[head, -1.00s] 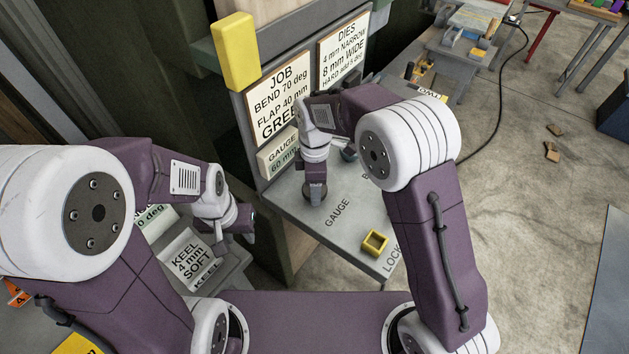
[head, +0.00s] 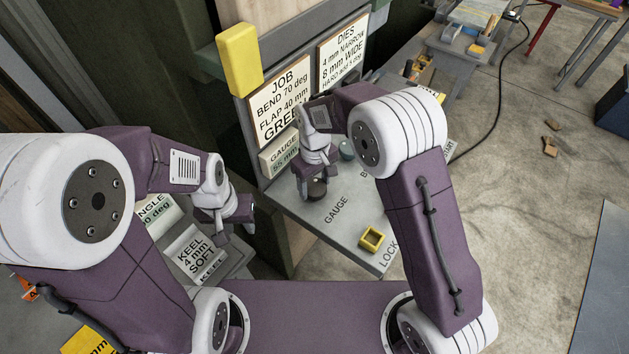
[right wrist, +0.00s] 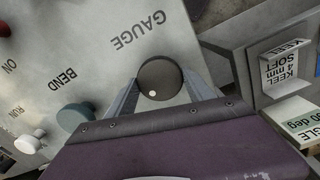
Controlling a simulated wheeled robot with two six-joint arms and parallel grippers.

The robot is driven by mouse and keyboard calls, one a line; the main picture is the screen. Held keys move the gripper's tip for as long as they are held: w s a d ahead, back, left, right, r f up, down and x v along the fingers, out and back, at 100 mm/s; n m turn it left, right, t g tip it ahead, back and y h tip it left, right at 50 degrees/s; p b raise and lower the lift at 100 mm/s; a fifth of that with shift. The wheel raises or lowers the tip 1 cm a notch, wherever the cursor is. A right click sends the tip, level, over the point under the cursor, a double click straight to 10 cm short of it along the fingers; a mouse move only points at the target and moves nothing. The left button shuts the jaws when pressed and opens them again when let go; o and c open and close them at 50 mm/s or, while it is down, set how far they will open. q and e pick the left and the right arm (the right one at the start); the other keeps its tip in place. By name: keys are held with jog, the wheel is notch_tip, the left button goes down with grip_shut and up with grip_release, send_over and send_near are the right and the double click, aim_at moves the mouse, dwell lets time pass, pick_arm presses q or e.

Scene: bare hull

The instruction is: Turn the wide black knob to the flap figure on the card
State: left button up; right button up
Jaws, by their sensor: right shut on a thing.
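The wide black knob (right wrist: 160,78) stands on the grey panel by the word GAUGE, a pale dot near its edge at lower left in the right wrist view. My right gripper (head: 312,184) is shut on it, one finger on each side; the knob (head: 316,189) is partly covered in the head view. The JOB card (head: 278,98) reads bend 70 deg, flap 40 mm; its last line is partly hidden by my right arm. The GAUGE readout (head: 281,156) seems to show 55 mm. My left gripper (head: 226,222) hangs at the left, its fingers unclear.
A teal knob (right wrist: 75,117) by BEND and a white knob (right wrist: 27,144) by RUN are on the same panel. A yellow square ring (head: 371,239) lies near LOCK. KEEL blocks (head: 194,253) stand at left. A DIES card (head: 343,60) hangs beside the JOB card.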

jog(key=m+p, duration=0.1)
jog(key=m, duration=0.4)
jog(key=shift+w+r+m, duration=0.1)
jog(key=shift+r+m, duration=0.05)
jog(key=shift+m, duration=0.15)
jog(key=m+p, duration=0.1)
jog(key=m, duration=1.1)
jog(key=shift+m+p, duration=0.3)
jog(key=m, duration=0.5)
jog(key=shift+m, duration=0.3)
jog(key=o, duration=1.4)
